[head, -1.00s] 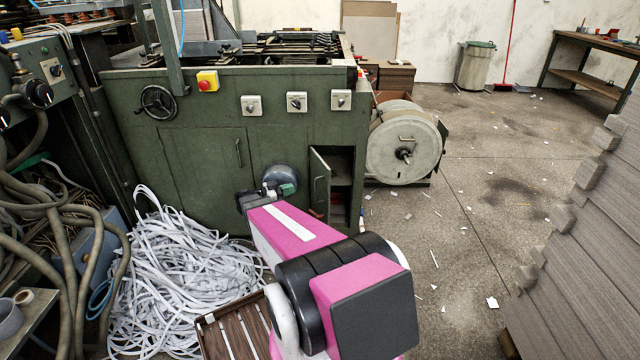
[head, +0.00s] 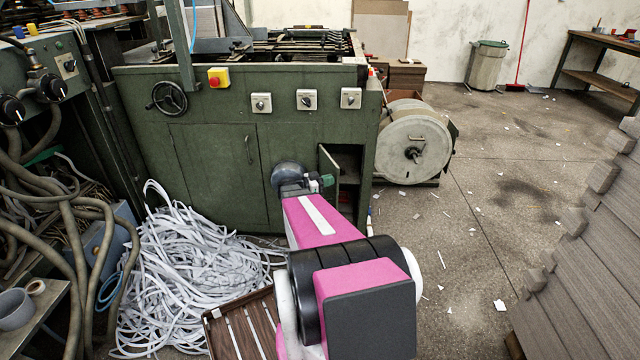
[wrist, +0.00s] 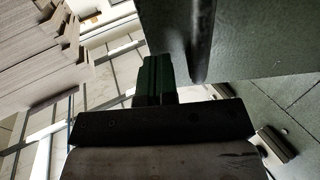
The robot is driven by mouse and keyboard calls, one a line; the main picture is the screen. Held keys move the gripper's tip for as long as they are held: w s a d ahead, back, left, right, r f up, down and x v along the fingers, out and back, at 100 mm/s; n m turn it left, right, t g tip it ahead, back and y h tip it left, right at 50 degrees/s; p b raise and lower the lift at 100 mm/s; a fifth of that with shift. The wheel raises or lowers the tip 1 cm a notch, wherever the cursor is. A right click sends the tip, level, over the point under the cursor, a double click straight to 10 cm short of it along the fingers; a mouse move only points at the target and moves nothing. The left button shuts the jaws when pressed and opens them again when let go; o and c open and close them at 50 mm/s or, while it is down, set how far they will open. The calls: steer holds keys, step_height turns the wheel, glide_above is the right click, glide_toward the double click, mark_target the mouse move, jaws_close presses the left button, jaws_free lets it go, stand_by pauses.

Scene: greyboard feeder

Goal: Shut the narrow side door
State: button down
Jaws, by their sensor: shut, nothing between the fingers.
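The narrow side door (head: 326,163) is a green panel at the right end of the green machine's front. It stands ajar, swung outward, with the dark cabinet opening and a shelf to its right. My gripper (head: 327,181) is shut and empty, and appears in front of the door's outer face in the head view. In the wrist view its two dark fingers (wrist: 154,80) are together beside a green panel with a dark rounded edge or bar. I cannot tell whether the fingers touch the door.
A heap of white paper strips (head: 190,270) lies left of my arm, near a brown slatted crate (head: 225,325). A large reel (head: 412,148) stands right of the cabinet. A greyboard stack (head: 590,250) is at the right. The floor between is mostly clear, with scraps.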

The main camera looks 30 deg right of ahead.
steer(key=shift+d, duration=0.35)
steer(key=shift+s+d, duration=0.1)
steer(key=shift+s+d+n+t, duration=0.15)
steer(key=shift+d+n+t, duration=0.15)
steer(key=shift+d+t, duration=0.2)
steer(key=shift+w+d+n+t+y, duration=0.35)
steer(key=shift+w+d+n+t, duration=1.1)
steer(key=shift+d, duration=1.7)
steer(key=shift+w+d+n+t+y, duration=0.4)
steer(key=shift+w+d+n+t, duration=0.4)
steer(key=shift+d+t, duration=1.8)
steer(key=shift+w+d+n+t+y, duration=0.35)
steer(key=shift+w+d+n+t, duration=0.75)
steer(key=shift+d, duration=2.55)
steer(key=shift+s, duration=0.2)
